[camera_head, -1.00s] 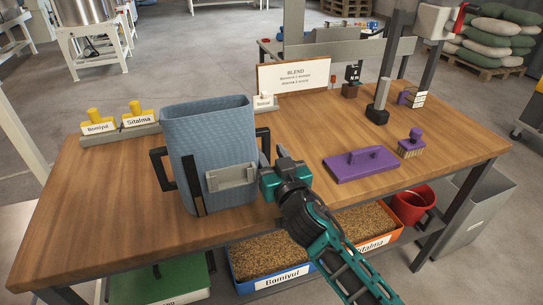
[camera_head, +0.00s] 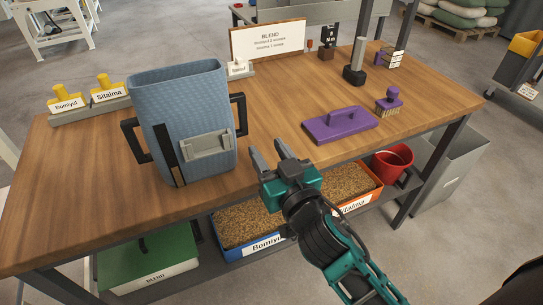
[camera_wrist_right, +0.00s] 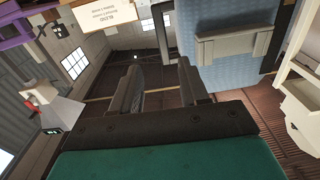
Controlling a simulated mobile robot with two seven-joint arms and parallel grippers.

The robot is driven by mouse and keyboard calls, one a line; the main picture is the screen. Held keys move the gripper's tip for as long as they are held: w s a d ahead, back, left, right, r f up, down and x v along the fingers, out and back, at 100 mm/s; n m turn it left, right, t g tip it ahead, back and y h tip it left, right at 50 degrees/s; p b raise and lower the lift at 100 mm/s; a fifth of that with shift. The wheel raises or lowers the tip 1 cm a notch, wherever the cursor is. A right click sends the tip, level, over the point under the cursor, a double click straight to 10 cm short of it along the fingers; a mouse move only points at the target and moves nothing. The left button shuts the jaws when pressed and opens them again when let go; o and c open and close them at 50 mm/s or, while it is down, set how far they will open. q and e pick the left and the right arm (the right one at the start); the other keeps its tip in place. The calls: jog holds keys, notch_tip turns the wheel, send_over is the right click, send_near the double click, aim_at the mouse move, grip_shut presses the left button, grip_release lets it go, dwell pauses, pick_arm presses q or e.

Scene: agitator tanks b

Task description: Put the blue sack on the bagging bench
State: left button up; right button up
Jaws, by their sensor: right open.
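The blue sack (camera_head: 180,105) stands upright and open-topped on the wooden bagging bench (camera_head: 275,130), near its front edge left of centre. It has dark side handles and a grey plate on its front. My right gripper (camera_head: 268,156) is open and empty, just right of the sack and apart from it, at the bench's front edge. In the right wrist view the open fingers (camera_wrist_right: 158,85) have nothing between them, and the sack (camera_wrist_right: 235,60) shows at upper right. My left gripper is not in view.
On the bench are a purple flat tool (camera_head: 340,125), a purple brush (camera_head: 390,100), yellow-topped stamps (camera_head: 108,90) and the BLEND sign (camera_head: 267,45). Below are grain bins (camera_head: 250,222), a green-lidded box (camera_head: 150,262) and a red bucket (camera_head: 392,160).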

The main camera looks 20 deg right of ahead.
jog(key=s+f+g, duration=0.2)
jog(key=s+f, duration=0.2)
jog(key=f, duration=0.3)
jog(key=s+d+f+n+g+y, duration=0.1)
jog(key=s+f+g, duration=0.1)
jog(key=s+f, duration=0.2)
jog(key=s+f+n+g, duration=0.1)
jog(key=s+f+g, duration=0.2)
jog(key=f, duration=0.8)
jog(key=shift+s+d, duration=0.2)
jog(key=shift+s, duration=0.6)
jog(key=shift+w+a+y, duration=0.1)
jog(key=shift+y, duration=0.2)
